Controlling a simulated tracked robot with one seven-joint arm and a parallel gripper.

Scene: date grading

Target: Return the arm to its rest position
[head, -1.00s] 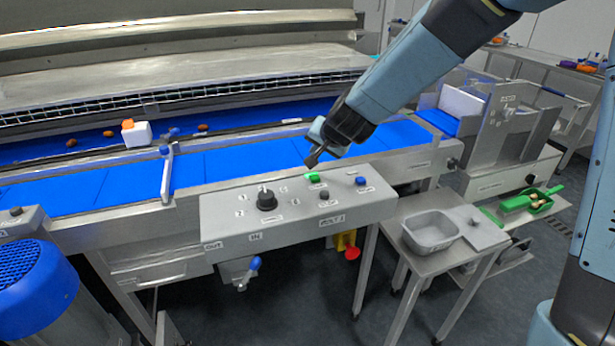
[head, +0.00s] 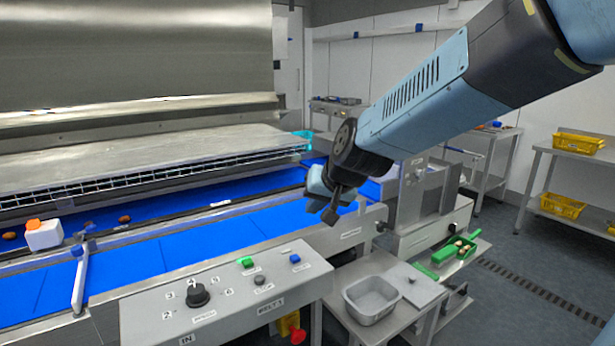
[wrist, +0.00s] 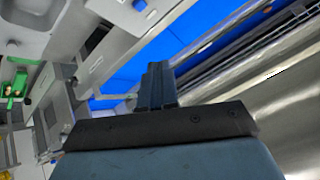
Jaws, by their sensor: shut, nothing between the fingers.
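My gripper (head: 334,204) is shut and empty. In the head view it hangs in the air in front of the blue belt (head: 225,243), above and to the right of the control panel. My arm reaches in from the upper right of that view. In the wrist view my gripper (wrist: 157,84) shows its dark fingers together, with the blue belt (wrist: 125,62) behind them. The control panel (head: 225,305) carries a black knob, a green button and a blue button, and my gripper is apart from it.
A grey tray (head: 371,300) stands on a small metal table right of the panel. Brown dates and a white block (head: 43,235) with an orange top sit on the far belt. Yellow crates (head: 563,205) stand on a rack at right.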

